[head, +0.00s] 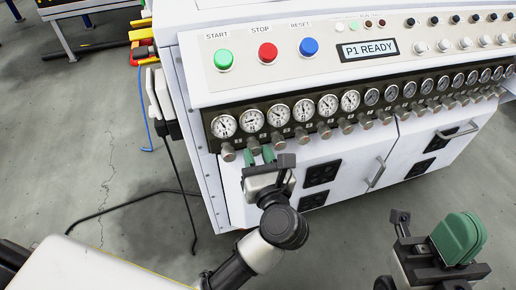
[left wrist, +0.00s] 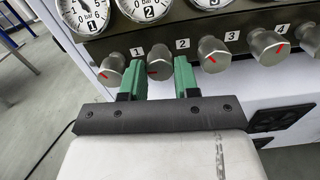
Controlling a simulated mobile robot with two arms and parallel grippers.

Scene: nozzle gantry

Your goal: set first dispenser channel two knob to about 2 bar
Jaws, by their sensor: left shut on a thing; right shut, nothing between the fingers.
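The row of dispenser knobs runs below the gauges. In the left wrist view, the second knob from the left (left wrist: 160,62) is grey metal with a red mark toward its left side; it sits between labels 1 and 2. My left gripper (left wrist: 160,77) is shut on it, one green finger on each side. In the head view my left gripper (head: 259,156) is at the left end of the row, and its fingers partly hide the knob. The second gauge (head: 251,119) is too small to read. My right gripper (head: 458,239) is shut and empty at lower right.
The first knob (left wrist: 111,68) is close beside my left finger and the third knob (left wrist: 213,53) is to the right. Green, red and blue buttons (head: 268,53) and the P1 READY display (head: 368,49) are above. A black cable (head: 130,208) lies on the floor at left.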

